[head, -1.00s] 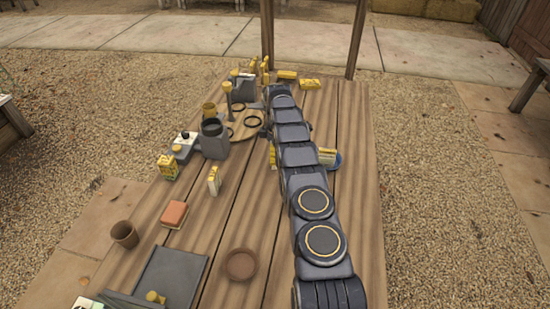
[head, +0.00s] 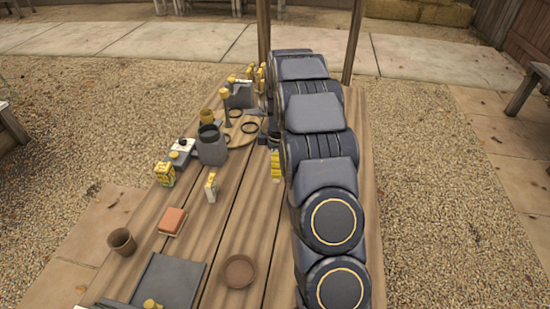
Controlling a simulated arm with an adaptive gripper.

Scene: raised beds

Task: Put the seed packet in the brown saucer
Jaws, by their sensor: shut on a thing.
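The brown saucer (head: 239,271) lies empty on the planks near the front, left of my arm. My gripper (head: 269,133) shows only as a dark part at the left edge of my arm, near the far half of the table. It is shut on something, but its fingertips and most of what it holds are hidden. A yellow piece (head: 275,166) shows just below it, partly behind my arm; I cannot tell whether it is held. I cannot make out the seed packet for certain. My gripper is well beyond the saucer.
A grey mug (head: 211,147), yellow box (head: 165,174), small upright yellow-and-white item (head: 211,187), orange block (head: 172,221), terracotta pot (head: 122,242) and grey tray (head: 168,279) stand on the left. My arm hides the right side.

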